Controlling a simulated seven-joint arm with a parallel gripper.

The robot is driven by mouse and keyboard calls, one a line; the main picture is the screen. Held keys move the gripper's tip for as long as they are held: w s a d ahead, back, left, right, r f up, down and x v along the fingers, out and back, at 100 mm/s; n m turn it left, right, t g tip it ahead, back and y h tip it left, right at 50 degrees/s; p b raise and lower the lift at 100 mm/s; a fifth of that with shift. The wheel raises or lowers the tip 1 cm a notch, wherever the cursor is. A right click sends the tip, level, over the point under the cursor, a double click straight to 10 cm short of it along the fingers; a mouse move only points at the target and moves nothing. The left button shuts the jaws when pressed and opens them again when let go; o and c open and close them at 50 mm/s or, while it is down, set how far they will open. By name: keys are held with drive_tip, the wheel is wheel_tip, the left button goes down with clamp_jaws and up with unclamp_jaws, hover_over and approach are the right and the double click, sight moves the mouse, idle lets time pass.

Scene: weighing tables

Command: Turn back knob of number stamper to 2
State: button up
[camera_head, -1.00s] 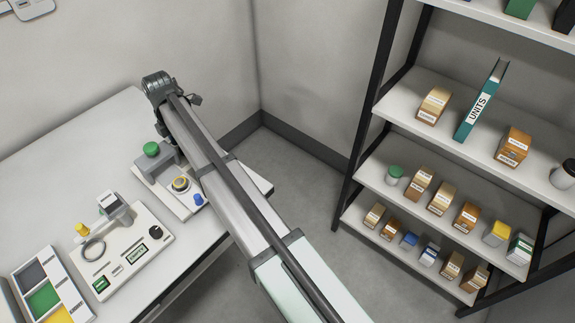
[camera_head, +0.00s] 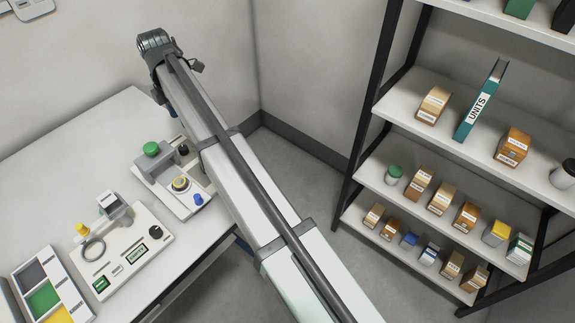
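The device that looks like the number stamper (camera_head: 172,184) stands on the white table, left of my arm. My gripper (camera_head: 160,95) is beyond the device, near the table's far right edge, mostly hidden behind my dark wrist and arm. Its fingers do not show clearly, and it appears apart from the knobs.
A second panel (camera_head: 128,262) with a yellow knob, a ring and a black dial lies to the left. A tray (camera_head: 62,283) with grey, green and yellow sections is at the lower left. A shelf rack (camera_head: 362,178) with boxes stands right. Walls close off the back.

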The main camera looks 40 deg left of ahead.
drive_tip(key=w+d+f+m+g+h, duration=0.1)
drive_tip(key=w+d+f+m, duration=0.8)
drive_tip(key=w+d+f, duration=1.1)
wheel_tip(320, 180, down, 4)
drive_tip(key=shift+d+f, duration=0.2)
drive_tip(key=shift+d, duration=0.75)
drive_tip(key=n+t+y, duration=0.1)
drive_tip(key=n, duration=0.8)
approach(182, 148)
wheel_tip(182, 148, down, 9)
drive_tip(key=shift+w+d+r, duration=0.1)
drive_tip(key=shift+c, duration=0.3)
